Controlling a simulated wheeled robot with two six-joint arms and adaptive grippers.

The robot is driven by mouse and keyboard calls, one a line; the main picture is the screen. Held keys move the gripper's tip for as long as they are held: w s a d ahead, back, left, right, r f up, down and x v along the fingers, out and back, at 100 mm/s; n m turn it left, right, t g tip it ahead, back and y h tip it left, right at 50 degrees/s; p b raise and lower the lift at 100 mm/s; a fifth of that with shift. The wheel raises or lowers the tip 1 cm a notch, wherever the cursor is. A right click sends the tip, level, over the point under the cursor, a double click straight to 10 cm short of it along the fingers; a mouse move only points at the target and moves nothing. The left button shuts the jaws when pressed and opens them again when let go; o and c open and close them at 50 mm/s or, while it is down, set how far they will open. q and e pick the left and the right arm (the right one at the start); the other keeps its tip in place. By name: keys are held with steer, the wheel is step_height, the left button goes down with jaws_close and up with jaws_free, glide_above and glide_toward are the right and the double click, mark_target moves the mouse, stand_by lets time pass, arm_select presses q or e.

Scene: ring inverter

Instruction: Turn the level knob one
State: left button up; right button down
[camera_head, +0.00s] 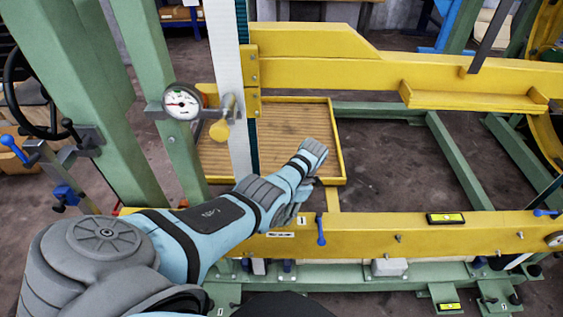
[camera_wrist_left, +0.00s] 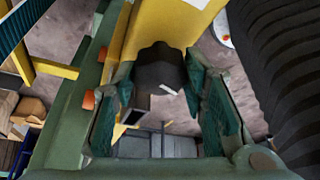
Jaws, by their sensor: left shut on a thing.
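My left arm reaches in from the lower left in the head view, its wrist over the yellow front beam (camera_head: 370,233). My left gripper (camera_wrist_left: 160,75) shows in the left wrist view, with a teal-padded finger on each side of a dark knob-like part (camera_wrist_left: 160,62). The gripper is shut on this part, which stands against a yellow surface. In the head view the wrist hides the fingers and the held part. A small label reading 1 (camera_head: 302,220) is on the beam beside the wrist. My right gripper is not in view.
A blue lever (camera_head: 321,230) stands on the front beam close to the wrist. A yellow level vial (camera_head: 446,218) lies farther right on the beam. A yellow-rimmed tray (camera_head: 341,165) lies behind the wrist.

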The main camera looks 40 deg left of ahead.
arm_select(q)
steer(key=o, duration=1.2)
steer(key=shift+c, duration=0.2)
steer(key=v, duration=1.2)
steer(key=shift+w+f, duration=0.1)
